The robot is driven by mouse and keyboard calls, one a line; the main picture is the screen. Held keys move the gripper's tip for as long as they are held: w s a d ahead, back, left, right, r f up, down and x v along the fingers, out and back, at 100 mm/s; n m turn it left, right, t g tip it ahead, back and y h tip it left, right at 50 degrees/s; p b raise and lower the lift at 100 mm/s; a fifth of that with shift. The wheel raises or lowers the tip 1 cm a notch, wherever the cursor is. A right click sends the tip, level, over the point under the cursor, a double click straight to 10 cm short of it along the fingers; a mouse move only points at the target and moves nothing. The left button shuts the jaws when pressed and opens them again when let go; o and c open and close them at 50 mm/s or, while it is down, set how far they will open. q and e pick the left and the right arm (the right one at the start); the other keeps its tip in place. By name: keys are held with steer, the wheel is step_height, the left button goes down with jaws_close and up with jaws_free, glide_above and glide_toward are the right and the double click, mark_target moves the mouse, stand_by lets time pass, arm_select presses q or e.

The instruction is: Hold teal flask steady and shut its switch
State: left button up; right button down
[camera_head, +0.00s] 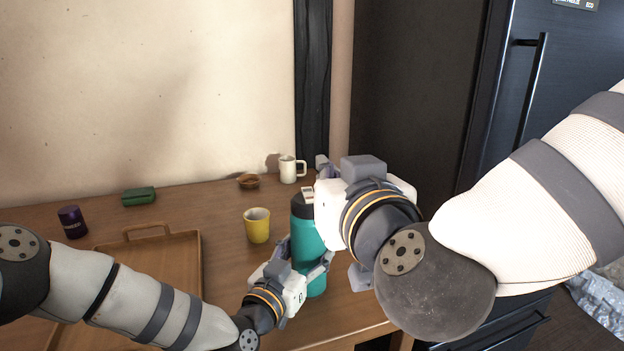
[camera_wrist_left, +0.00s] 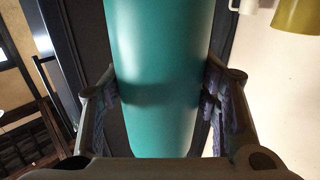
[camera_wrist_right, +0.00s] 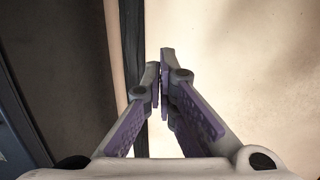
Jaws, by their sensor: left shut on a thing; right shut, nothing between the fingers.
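The teal flask (camera_head: 306,240) stands upright near the table's right edge, with a dark top and a small pale part (camera_head: 307,193) on it that may be the switch; its setting cannot be made out. My left gripper (camera_head: 305,256) is shut around the flask's lower body, one finger on each side. The flask (camera_wrist_left: 160,60) fills the middle of the left wrist view between both fingers.
A yellow cup (camera_head: 257,226) stands just left of the flask. A white mug (camera_head: 288,170), brown bowl (camera_head: 248,181), green case (camera_head: 139,196) and purple can (camera_head: 72,222) stand farther back. A wooden tray (camera_head: 192,240) lies at left. A dark fridge (camera_head: 560,60) stands right.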

glide_above(309, 194)
steer(key=s, duration=0.1)
steer(key=shift+s+d+f, duration=0.15)
steer(key=shift+d+f, duration=0.2)
steer(key=shift+f, duration=0.3)
step_height(309, 194, down, 3)
steer(key=shift+r, duration=0.1)
steer(key=shift+w+f, duration=0.2)
steer(key=shift+f, duration=0.35)
steer(key=shift+a, duration=0.1)
